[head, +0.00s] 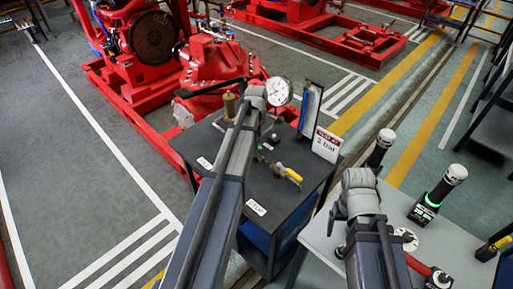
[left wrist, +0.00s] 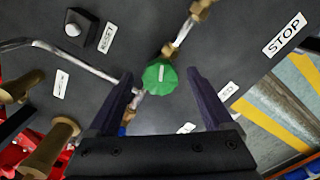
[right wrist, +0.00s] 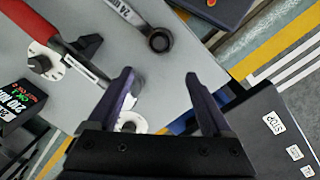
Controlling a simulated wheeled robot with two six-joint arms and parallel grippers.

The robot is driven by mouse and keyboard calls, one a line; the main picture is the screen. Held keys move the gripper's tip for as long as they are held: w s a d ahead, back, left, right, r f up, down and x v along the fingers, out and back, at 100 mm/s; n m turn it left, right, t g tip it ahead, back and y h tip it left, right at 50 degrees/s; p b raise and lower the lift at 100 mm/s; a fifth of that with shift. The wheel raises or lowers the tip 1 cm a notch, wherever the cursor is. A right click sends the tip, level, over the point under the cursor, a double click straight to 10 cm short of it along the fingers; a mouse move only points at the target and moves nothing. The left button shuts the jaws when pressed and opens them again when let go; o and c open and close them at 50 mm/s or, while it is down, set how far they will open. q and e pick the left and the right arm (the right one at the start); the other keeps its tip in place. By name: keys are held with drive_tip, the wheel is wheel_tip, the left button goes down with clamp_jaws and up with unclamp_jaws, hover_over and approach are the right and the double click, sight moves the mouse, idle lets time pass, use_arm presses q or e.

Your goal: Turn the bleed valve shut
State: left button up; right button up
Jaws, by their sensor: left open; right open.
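The green bleed valve knob (left wrist: 158,79) shows in the left wrist view, on a metal pipe with brass fittings (left wrist: 199,9) over a dark panel. A pale mark crosses its top. My left gripper (left wrist: 160,75) is open. The knob appears between its fingertips, with a gap on each side; whether the tips reach down to its height I cannot tell. My right gripper (right wrist: 158,78) is open and empty above the grey table (head: 391,240).
The dark cart top (head: 262,188) also carries a yellow-handled lever (head: 292,175), a pressure gauge (head: 278,91) and a STOP label (left wrist: 284,34). Red pumpsets stand behind.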

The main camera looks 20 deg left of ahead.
use_arm(q)
clamp_jaws()
idle(0.7)
